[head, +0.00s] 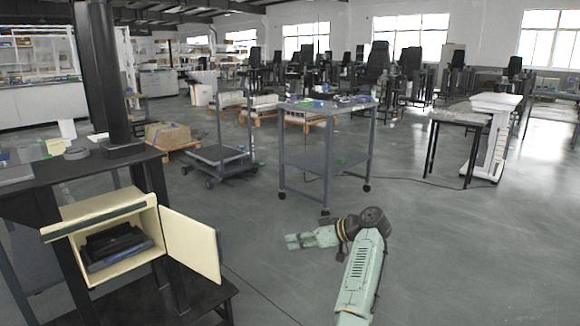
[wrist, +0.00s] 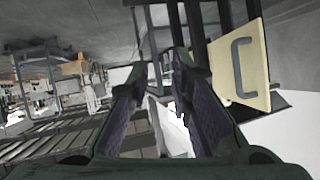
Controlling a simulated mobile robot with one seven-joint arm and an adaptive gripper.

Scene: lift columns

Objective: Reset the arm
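My gripper (head: 292,242) is at the end of my pale green arm, out over the open floor in the lower middle of the head view. It points left, toward the small cream cabinet (head: 172,230), and is well apart from it. In the wrist view the two dark fingers of my gripper (wrist: 155,85) stand apart with a gap between them, and nothing is held. The cabinet's door (head: 192,246) is swung open. Its outer face with a grey handle shows in the wrist view (wrist: 225,65). Dark flat items (head: 115,246) lie inside the cabinet.
The cabinet is built into a black workbench (head: 120,168) on the left. A grey wheeled cart (head: 325,160) and a low trolley (head: 222,157) stand beyond my arm. A table (head: 460,117) is at the right. The floor to the right of my arm is clear.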

